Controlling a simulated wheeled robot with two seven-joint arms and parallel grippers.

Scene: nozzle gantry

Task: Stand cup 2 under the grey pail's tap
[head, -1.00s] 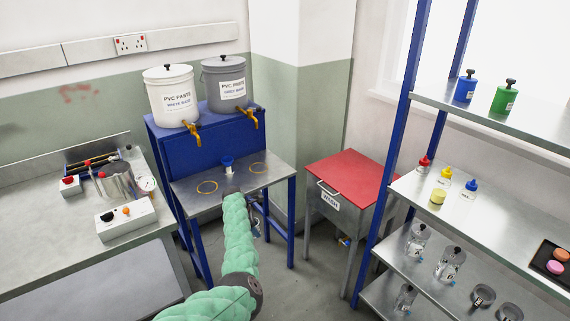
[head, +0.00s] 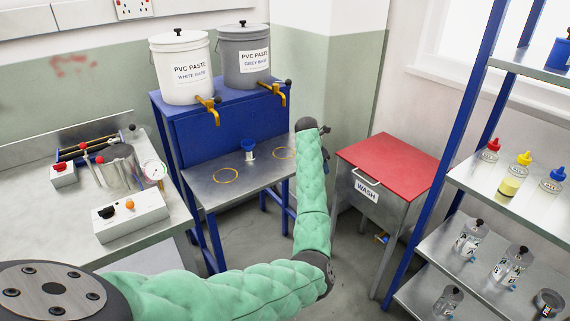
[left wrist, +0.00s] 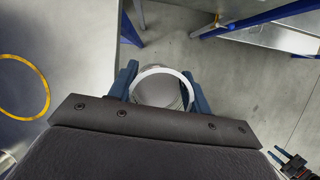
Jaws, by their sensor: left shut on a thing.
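The grey pail (head: 243,55) stands on the blue stand, with its brass tap (head: 277,90) facing front. Below that tap a yellow ring (head: 285,154) marks the steel table, partly beside my left arm. A yellow ring also shows at the left of the left wrist view (left wrist: 22,86). In the head view my wrist hides the cup.
The white pail (head: 181,68) and its tap (head: 208,103) stand left. A blue-topped piece (head: 249,147) stands between the rings. The red-topped wash cabinet (head: 389,165) is right of the table, beside shelves (head: 470,285) with bottles. Floor shows between table and cabinet.

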